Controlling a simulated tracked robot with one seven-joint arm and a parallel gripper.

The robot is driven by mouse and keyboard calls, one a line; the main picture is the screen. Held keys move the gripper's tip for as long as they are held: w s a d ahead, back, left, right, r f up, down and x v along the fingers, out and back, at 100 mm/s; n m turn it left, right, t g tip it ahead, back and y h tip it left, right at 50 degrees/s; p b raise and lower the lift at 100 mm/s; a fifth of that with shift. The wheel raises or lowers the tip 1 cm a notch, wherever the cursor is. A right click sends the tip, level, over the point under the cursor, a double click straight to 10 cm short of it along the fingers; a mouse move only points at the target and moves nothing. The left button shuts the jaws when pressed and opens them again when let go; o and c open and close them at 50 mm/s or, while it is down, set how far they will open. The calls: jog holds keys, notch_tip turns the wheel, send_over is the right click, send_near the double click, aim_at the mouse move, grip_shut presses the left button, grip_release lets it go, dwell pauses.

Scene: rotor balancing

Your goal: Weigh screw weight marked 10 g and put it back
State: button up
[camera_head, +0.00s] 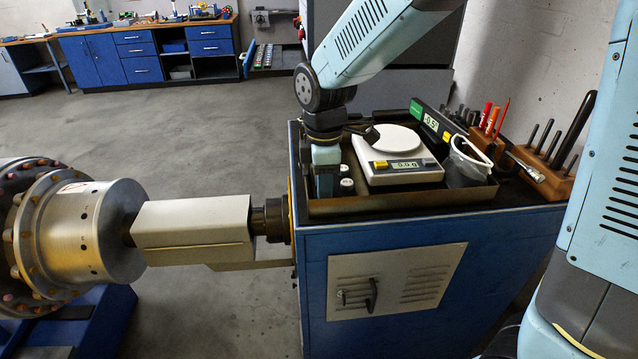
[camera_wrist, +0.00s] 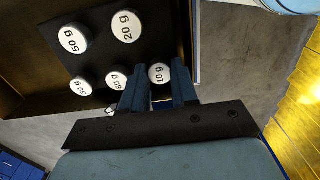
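The screw weight marked 10 g (camera_wrist: 159,73) is a round white-topped piece at the right end of the near row in the wrist view. The two dark blue fingers of my gripper (camera_wrist: 159,86) stand close on either side of it, with no clear gap, and look shut on it. It appears at or very near its place in the row. In the head view my gripper (camera_head: 325,182) points down at the left end of the tray and hides the weight. The scale (camera_head: 402,175), with an empty round plate (camera_head: 396,138), shows 0.0 g.
Other weights stand close by: 20 g (camera_wrist: 126,26), 50 g (camera_wrist: 74,38) and two more to the left of the 10 g. A clear container (camera_head: 468,163) and a wooden tool block (camera_head: 540,172) stand right of the scale.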

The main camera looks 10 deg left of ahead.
grip_shut()
jog(key=shift+w+r, duration=0.15)
jog(key=shift+r, duration=2.35)
